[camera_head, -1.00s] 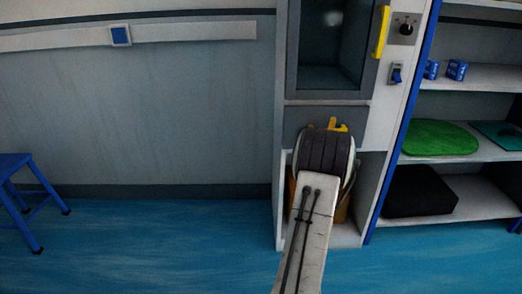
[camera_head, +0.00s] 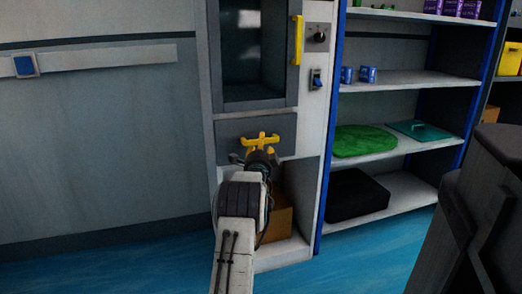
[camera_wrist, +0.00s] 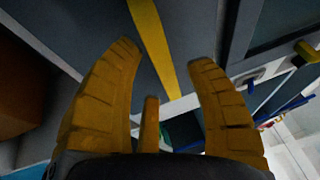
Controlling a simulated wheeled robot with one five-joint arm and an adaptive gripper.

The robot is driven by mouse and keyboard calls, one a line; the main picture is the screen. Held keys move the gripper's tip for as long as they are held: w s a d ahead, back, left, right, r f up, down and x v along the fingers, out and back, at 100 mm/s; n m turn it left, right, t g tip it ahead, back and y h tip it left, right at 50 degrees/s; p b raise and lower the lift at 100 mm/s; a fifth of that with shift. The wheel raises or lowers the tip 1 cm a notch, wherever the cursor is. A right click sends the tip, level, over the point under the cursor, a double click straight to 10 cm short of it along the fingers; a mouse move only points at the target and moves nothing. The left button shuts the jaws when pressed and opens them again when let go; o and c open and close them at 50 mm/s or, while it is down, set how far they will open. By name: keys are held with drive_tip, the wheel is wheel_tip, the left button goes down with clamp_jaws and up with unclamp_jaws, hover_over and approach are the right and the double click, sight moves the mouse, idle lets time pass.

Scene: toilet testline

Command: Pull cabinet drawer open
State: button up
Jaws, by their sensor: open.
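The cabinet drawer (camera_head: 231,130) has a plain grey front below the cabinet's dark recess and looks shut. Its yellow bar handle (camera_head: 261,137) runs across the front. My gripper (camera_head: 261,153) is just in front of the handle in the head view, partly blended with it. In the wrist view, my gripper (camera_wrist: 164,56) has its two yellow fingers spread wide. The yellow handle (camera_wrist: 153,45) runs between the fingertips against the grey drawer front (camera_wrist: 85,25). The fingers do not close on it. Whether the handle lies between or just beyond the tips is unclear.
Below the drawer, an open compartment holds a brown box (camera_head: 279,218). Above it is a dark recess with a yellow vertical handle (camera_head: 297,40). A knob (camera_head: 319,37) and a switch (camera_head: 316,78) are beside it. Shelves (camera_head: 410,82) with several items stand to the right.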

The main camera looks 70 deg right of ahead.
drive_tip(key=shift+b+x, duration=0.95)
drive_tip(key=shift+x, duration=0.1)
clamp_jaws()
